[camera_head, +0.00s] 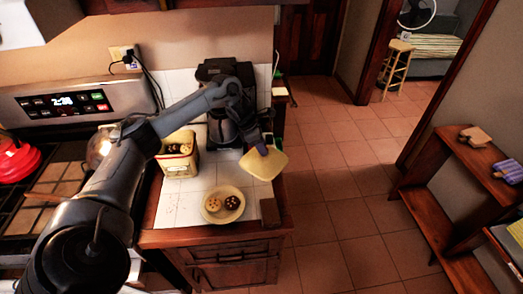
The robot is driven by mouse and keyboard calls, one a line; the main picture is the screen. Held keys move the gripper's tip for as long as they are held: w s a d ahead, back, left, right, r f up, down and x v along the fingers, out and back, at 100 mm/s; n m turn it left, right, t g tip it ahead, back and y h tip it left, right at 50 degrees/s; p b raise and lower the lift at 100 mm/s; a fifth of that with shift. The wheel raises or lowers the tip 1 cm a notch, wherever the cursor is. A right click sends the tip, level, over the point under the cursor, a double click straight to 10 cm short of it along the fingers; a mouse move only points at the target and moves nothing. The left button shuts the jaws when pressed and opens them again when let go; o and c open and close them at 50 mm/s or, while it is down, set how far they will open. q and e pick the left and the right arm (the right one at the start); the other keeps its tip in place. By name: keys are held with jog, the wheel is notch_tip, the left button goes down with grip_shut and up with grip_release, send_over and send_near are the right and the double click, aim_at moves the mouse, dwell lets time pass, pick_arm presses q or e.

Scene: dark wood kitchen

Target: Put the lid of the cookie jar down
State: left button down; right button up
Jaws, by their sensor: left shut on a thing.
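The cookie jar (180,164) is a square cream tin standing open on the white tiled counter, with dark cookies showing at its top. Its lid (264,164) is a flat, pale yellow square. My left gripper (262,148) is shut on the lid and holds it tilted near the counter's right edge, to the right of the jar. The lid looks apart from the counter, but its exact height is hard to tell. My right gripper is out of view.
A plate (211,218) with cookies sits at the front of the counter (180,208). A small brown block (270,211) lies at the right edge. A black coffee maker (221,125) stands behind. The stove (40,190) with a red kettle (16,160) is at left.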

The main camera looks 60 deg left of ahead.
pick_arm(q)
notch_tip(320, 180, down, 2)
jog(key=shift+f, duration=0.1)
jog(key=shift+f+b, duration=0.3)
jog(key=shift+f, duration=0.3)
jog(key=c, duration=0.8)
grip_release()
jog(key=shift+o, duration=0.2)
jog(key=shift+r, duration=0.15)
